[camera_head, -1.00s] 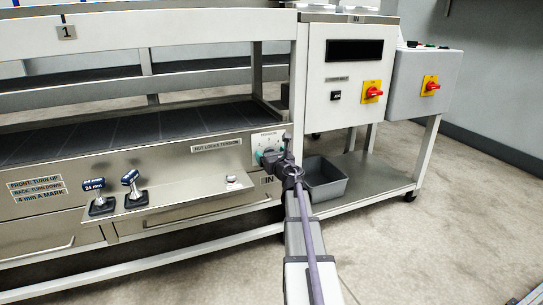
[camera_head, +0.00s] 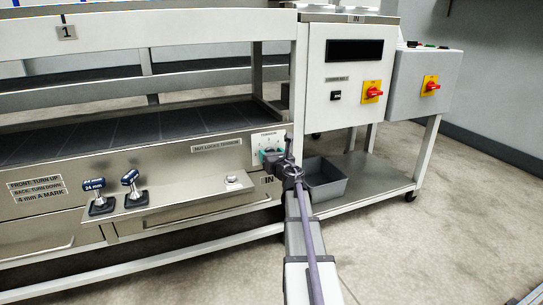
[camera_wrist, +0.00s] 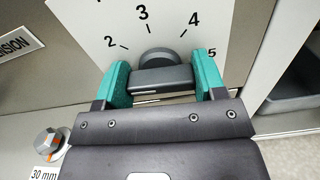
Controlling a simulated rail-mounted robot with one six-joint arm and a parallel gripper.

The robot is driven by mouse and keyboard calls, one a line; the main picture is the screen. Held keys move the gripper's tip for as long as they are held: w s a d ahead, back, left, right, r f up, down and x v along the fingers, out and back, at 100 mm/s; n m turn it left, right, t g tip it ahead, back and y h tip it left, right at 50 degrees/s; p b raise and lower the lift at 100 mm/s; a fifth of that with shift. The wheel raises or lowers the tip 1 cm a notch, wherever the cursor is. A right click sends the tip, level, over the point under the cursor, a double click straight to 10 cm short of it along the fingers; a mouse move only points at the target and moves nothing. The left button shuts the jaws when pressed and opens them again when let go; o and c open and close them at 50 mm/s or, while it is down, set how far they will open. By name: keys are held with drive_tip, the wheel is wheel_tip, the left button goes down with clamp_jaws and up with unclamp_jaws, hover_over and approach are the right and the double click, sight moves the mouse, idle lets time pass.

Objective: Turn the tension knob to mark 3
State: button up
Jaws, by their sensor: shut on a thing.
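The tension knob (camera_wrist: 159,58) is dark grey, with a round body and a straight grip bar. It sits on a white dial plate (camera_wrist: 95,30) marked 2, 3, 4 and 5 in the wrist view. Mark 3 is just above the knob, slightly left of its middle. My gripper (camera_wrist: 162,76) has one teal finger on each end of the bar and is shut on it. In the head view my gripper (camera_head: 271,153) is at the dial plate (camera_head: 268,137) and hides the knob. The knob's pointer cannot be made out.
A hex nut (camera_wrist: 47,141) labelled 30 mm is at lower left in the wrist view. Two blue-headed 24 mm tools (camera_head: 130,177) stand on a steel shelf (camera_head: 185,196) left of my gripper. A grey bin (camera_head: 328,187) and a machine leg (camera_head: 298,90) are close on the right.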

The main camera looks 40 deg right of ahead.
drive_tip(key=m, duration=0.3)
drive_tip(key=shift+m, duration=0.4)
drive_tip(key=m, duration=0.4)
drive_tip(key=shift+m, duration=0.3)
drive_tip(key=m, duration=0.4)
drive_tip(key=shift+m, duration=2.4)
drive_tip(key=o, duration=0.9)
